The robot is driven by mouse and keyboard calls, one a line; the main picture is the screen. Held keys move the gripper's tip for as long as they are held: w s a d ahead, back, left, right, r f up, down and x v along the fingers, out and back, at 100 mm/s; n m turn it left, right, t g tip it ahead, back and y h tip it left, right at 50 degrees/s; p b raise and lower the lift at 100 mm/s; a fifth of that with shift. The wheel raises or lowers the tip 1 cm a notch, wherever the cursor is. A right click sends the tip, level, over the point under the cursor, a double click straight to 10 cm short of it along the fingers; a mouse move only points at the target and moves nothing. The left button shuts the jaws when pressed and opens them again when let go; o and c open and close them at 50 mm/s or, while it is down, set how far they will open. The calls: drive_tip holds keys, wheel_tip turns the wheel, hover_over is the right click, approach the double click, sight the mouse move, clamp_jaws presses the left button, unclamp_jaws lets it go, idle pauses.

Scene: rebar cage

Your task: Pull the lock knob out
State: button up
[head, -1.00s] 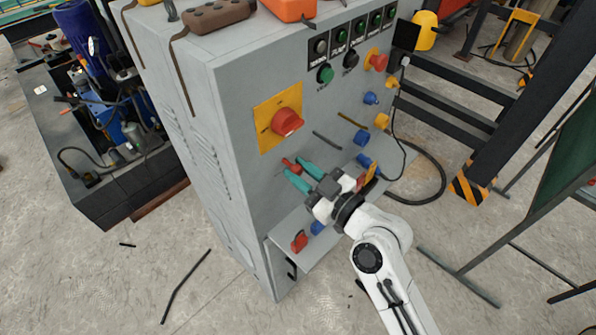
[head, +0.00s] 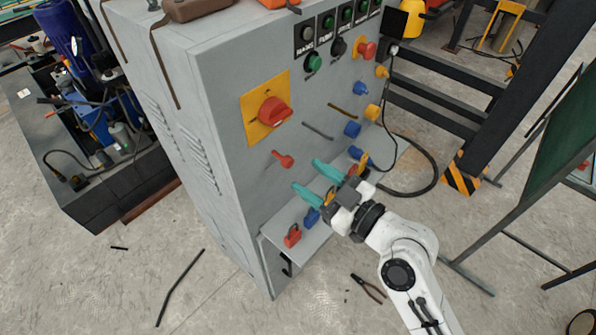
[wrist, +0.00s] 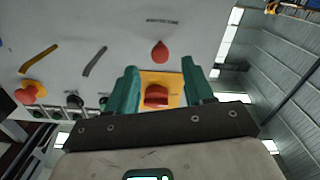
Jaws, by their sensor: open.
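The lock knob (head: 285,161) is a small red knob on the grey cabinet's front, below the red rotary switch (head: 272,111) on its yellow plate. In the head view a thin red stem runs from it towards the panel. My gripper (head: 308,175) is open and empty, with teal fingers apart, just right of and below the knob; they do not touch it. In the wrist view the red knob (wrist: 159,50) shows whole, beyond and between the fingertips (wrist: 158,68). The rotary switch on its yellow plate (wrist: 174,88) appears below it there.
A grey shelf (head: 275,243) juts out under my gripper, holding red and blue padlocks (head: 293,236). Buttons and blue and yellow sockets (head: 352,130) line the panel's right side. A black cable (head: 425,185) hangs at right. Pliers (head: 368,287) lie on the floor.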

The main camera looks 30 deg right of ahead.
drive_tip(key=shift+b+v, duration=0.7)
drive_tip(key=shift+v, duration=2)
drive_tip(key=s+f+m+g+h, duration=0.1)
drive_tip(key=s+f+g, duration=0.25)
drive_tip(key=f, duration=0.35)
drive_tip(key=s+f+m+g+h, duration=0.1)
drive_tip(key=s+f+g, duration=0.1)
drive_tip(key=f+g, duration=0.45)
drive_tip(key=s+d+f+m+g+h, duration=0.2)
drive_tip(key=s+f+g, duration=0.1)
drive_tip(key=s, duration=0.3)
drive_tip(key=s+d+f+m+g+h, duration=0.1)
drive_tip(key=s+d+f+m+g, duration=0.1)
drive_tip(key=s, duration=0.4)
wheel_tip(320, 180, down, 2)
drive_tip(key=shift+f+m+g+h, duration=0.25)
drive_tip(key=shift+m+g+h, duration=0.15)
drive_tip(key=shift+m+g, duration=0.15)
